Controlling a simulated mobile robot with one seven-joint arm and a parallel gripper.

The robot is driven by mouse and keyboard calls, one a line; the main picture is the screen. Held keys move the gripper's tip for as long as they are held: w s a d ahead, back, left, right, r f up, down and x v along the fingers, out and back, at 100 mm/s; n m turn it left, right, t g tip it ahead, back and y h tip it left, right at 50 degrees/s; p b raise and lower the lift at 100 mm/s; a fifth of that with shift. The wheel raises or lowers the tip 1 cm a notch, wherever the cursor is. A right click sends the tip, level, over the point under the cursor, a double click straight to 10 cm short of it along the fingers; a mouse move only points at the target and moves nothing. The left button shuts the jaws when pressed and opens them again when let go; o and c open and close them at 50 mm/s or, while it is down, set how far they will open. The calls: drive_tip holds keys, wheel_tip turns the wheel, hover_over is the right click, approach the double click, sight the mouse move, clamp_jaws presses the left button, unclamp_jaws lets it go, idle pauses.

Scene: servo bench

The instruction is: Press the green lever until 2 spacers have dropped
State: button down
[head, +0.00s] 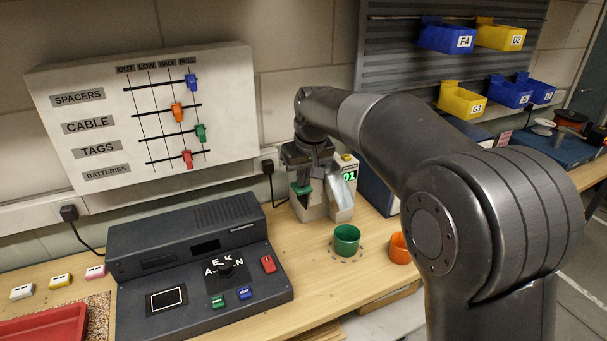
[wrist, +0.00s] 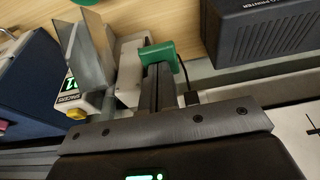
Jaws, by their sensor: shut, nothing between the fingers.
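The spacer dispenser (head: 341,205) is a pale machine on the bench below the wall, with a small green display (head: 349,176) that reads 01. Its green lever (head: 301,189) sticks out on the left side. My gripper (head: 303,178) is over the lever, fingers together and empty. In the wrist view the shut fingertips (wrist: 158,70) overlap the green lever (wrist: 183,66); they look in contact or very close, I cannot tell which. A green cup (head: 347,241) stands on a marked ring in front of the dispenser; its inside is too dark to show any spacer.
An orange cup (head: 398,249) stands right of the green one, partly behind my arm. A dark console (head: 195,262) lies to the left with knob and buttons. A wall board (head: 150,115) with coloured sliders hangs above. A red tray (head: 45,325) is at the far left.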

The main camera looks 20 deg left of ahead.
sight(304, 191)
drive_tip(key=shift+f, duration=2.15)
drive_tip(key=v, duration=1.4)
drive_tip(key=shift+w+a+r, duration=0.25)
drive_tip(key=shift+w+a, duration=0.1)
